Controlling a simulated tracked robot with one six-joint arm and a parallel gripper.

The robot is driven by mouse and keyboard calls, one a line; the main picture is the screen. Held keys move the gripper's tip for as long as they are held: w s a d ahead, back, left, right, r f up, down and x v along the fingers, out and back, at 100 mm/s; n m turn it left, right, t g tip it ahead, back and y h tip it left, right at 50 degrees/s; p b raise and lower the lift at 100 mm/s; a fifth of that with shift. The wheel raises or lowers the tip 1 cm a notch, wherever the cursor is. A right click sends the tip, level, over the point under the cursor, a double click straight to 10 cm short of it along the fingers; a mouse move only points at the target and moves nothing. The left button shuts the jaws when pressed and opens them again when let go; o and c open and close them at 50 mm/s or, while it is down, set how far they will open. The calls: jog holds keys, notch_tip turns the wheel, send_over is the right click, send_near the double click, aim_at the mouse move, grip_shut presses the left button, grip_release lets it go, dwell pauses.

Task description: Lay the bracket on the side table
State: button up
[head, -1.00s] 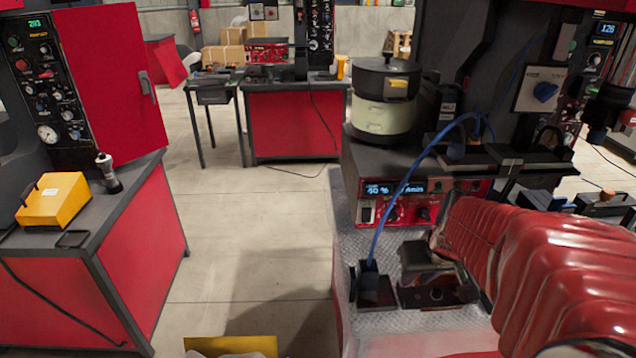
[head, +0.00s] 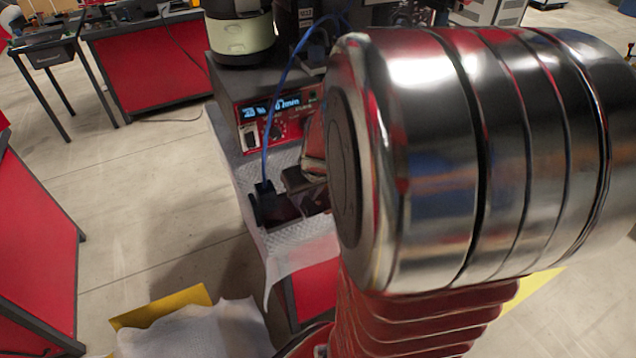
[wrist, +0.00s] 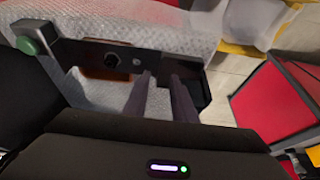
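A dark flat piece with a round hole or knob, which looks like the bracket (wrist: 85,53), lies over white textured sheeting in the wrist view. A dark block is at its right end. My gripper (wrist: 163,76) has its two grey fingers apart, with a gap between them. The fingertips are at the piece's near edge, towards its right end; whether they touch it is unclear. In the head view my large arm link hides most of the gripper and the piece. Which surface is the side table is not clear; a red-sided bench (head: 35,235) stands at the left.
A blue cable (head: 268,130) runs down to a dark block (head: 266,203) beside the work spot. A red control unit (head: 270,122) with a lit display and a cream pot (head: 240,38) stand behind. Open floor (head: 130,190) lies between the benches.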

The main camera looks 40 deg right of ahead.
aim_at(308, 207)
jog(key=shift+f, duration=0.1)
jog(key=shift+w+x, duration=0.15)
jog(key=shift+x, duration=0.5)
jog(key=shift+w+x, duration=0.15)
jog(key=shift+x, duration=1.6)
jog(key=shift+w+d, duration=0.1)
jog(key=shift+d, duration=0.05)
jog(key=shift+c, duration=0.4)
grip_shut()
